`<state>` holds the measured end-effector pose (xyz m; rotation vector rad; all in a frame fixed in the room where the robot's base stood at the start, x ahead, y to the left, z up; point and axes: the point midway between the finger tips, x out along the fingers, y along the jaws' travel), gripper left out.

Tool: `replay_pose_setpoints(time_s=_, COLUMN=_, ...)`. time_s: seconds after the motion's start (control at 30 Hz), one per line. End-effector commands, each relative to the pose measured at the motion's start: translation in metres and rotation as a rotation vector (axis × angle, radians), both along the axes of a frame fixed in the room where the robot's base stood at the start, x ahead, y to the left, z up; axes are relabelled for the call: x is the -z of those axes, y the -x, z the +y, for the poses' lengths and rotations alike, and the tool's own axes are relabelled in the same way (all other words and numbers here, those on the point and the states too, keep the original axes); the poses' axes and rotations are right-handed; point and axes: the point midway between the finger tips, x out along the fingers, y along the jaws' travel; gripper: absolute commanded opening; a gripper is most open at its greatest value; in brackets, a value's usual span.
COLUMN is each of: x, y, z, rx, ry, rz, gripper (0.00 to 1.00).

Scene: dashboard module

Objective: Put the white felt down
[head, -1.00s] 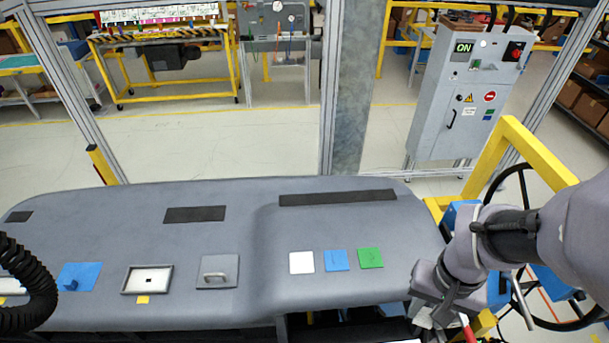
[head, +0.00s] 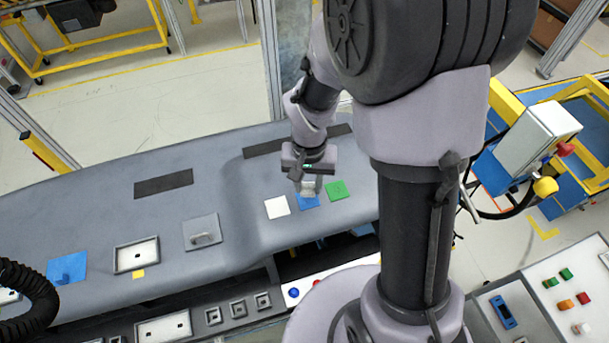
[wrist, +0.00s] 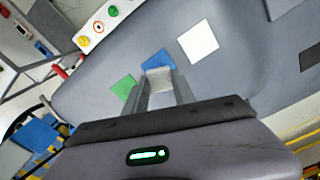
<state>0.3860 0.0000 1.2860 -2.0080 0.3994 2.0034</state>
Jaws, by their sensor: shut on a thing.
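My gripper (head: 307,186) points down over the dashboard, at the blue square. In the wrist view my gripper (wrist: 158,88) is shut on a pale, whitish piece, the white felt (wrist: 159,77). The felt spans the gap between the two fingers and covers part of the blue square (wrist: 156,59). Whether the felt touches the dashboard I cannot tell. A flat white square (head: 276,207) lies left of the blue square (head: 309,202) in the head view, and a green square (head: 336,190) lies right of it. The white square (wrist: 198,43) and green square (wrist: 124,87) also show in the wrist view.
The grey dashboard (head: 95,215) also carries a grey plate with a handle (head: 202,232), a framed white panel (head: 136,254) and a blue pad (head: 67,268). A black hose (head: 25,290) hangs at the left. A button panel (head: 565,300) stands at the right.

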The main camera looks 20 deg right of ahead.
Motion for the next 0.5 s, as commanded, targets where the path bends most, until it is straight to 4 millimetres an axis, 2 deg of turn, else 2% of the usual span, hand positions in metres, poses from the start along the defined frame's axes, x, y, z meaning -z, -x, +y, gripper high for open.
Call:
replay_pose_setpoints(time_s=0.1, x=0.023, y=0.001, z=0.001, rx=0.001, ry=0.0, rz=0.008, gripper=0.0)
replay_pose_setpoints(time_s=0.2, x=0.033, y=0.0, z=0.001, rx=-0.001, ry=0.0, rz=0.003, gripper=0.0)
replay_pose_setpoints(time_s=0.5, x=0.036, y=0.0, z=0.0, rx=0.0, ry=0.0, rz=0.002, gripper=0.0)
